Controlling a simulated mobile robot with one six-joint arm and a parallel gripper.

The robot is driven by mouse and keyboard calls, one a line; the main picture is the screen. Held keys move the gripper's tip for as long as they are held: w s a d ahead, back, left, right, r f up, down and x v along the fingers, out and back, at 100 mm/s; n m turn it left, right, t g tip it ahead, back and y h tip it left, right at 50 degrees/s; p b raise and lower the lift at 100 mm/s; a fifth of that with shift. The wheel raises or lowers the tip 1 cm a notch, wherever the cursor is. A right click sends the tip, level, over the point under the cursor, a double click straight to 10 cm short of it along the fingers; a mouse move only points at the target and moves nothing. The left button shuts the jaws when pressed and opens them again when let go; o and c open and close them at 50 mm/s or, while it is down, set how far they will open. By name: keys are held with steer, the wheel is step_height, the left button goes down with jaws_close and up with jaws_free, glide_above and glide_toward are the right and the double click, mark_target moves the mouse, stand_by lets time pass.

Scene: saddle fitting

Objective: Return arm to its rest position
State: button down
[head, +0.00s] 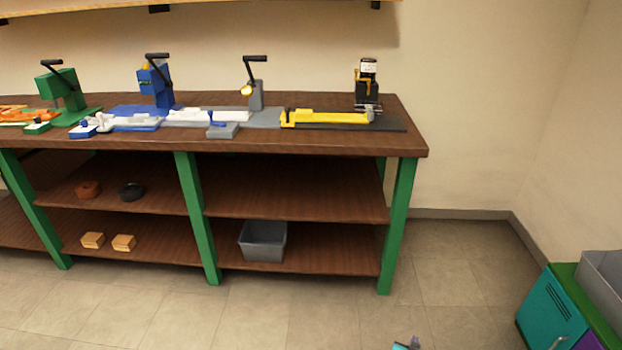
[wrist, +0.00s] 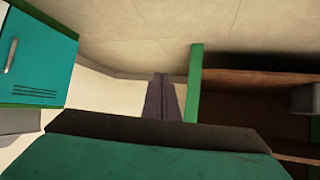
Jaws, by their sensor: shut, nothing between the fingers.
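My gripper (wrist: 165,78) shows in the wrist view as two dark fingers side by side, pressed together with nothing between them. They extend from the wide teal and dark body of my wrist at the bottom of that view. The fingers point into open space near a green bench leg and touch nothing that I can see. In the head view only a small teal piece of my arm shows at the bottom edge, so the arm's overall pose is hidden.
A brown workbench (head: 300,143) with green legs carries several fixtures, including a yellow one (head: 330,117). A grey bin (head: 263,240) sits on its lower shelf. A teal cabinet (head: 548,312) stands at right and also shows in the wrist view (wrist: 38,60). The floor between is clear.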

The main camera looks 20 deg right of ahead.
steer(key=w+a+r+n+y+p, duration=0.1)
steer(key=w+a+n+y+p, duration=0.2)
steer(key=a, duration=0.5)
steer(key=w+a+r+n+y+p, duration=0.1)
steer(key=w+a+r+p, duration=0.1)
steer(key=w+a, duration=0.5)
steer(key=s+a+r+n+g+y+p, duration=0.1)
steer(key=a+n+y+p, duration=0.1)
steer(key=a, duration=0.6)
steer(key=s+a+n+g+y+p, duration=0.1)
steer(key=s+a+y+p, duration=0.15)
steer(key=a, duration=0.65)
steer(key=s+a+r+n+g+p, duration=0.25)
steer(key=s+a+g, duration=0.25)
steer(key=s+a, duration=0.3)
steer(key=s+r+g, duration=0.2)
steer(key=s+g, duration=0.4)
steer(key=s, duration=0.7)
steer(key=shift+d, duration=0.25)
steer(key=shift+s, duration=0.1)
